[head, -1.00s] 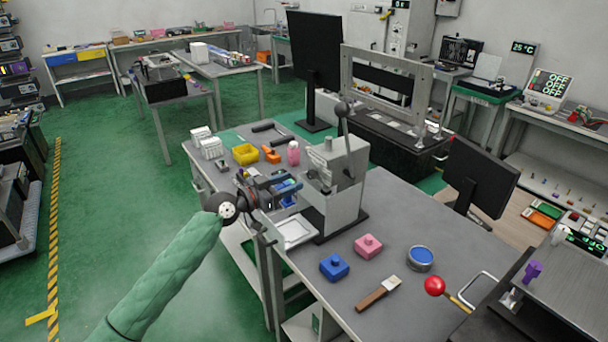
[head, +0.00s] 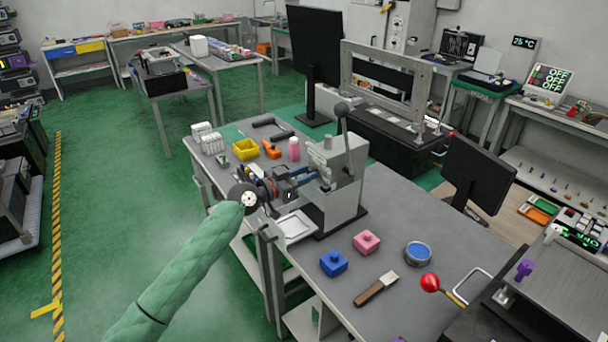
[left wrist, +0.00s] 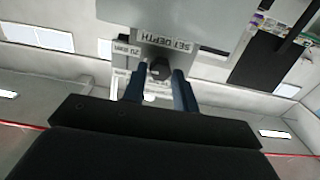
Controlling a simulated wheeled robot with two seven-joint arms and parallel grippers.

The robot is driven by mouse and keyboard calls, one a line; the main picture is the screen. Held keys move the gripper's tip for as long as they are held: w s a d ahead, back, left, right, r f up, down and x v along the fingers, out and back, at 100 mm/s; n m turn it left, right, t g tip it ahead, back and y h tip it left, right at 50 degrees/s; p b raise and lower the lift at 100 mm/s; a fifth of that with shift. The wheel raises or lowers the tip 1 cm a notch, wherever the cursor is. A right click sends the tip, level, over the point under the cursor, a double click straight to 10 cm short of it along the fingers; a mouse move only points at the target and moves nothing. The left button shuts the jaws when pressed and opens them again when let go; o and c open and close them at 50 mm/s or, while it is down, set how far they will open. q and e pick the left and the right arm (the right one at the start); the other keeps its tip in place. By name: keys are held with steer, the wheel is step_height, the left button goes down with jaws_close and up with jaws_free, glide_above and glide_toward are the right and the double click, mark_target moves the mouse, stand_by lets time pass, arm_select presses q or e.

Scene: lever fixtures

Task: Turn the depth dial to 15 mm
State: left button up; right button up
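The grey press-like fixture (head: 338,190) stands on the bench with a raised black-knobbed lever. In the left wrist view, its face carries an upside-down SET DEPTH label (left wrist: 195,45) and a small readout (left wrist: 127,49) that seems to read 20 mm. Below the label is the dark depth dial (left wrist: 160,69). My left gripper (left wrist: 160,80) has its two blue fingers apart, one on each side of the dial; contact with it is not clear. In the head view the left gripper (head: 312,178) reaches the fixture's left side, and the dial is hidden. My right gripper is not in view.
A white tray (head: 296,225) lies below the left gripper. A blue block (head: 333,263), a pink block (head: 367,242), a brush (head: 377,288), a blue-topped tin (head: 418,253) and a red-knobbed lever (head: 430,283) are at the front. A yellow bin (head: 245,150) is behind the arm.

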arm_select(q)
jaws_close()
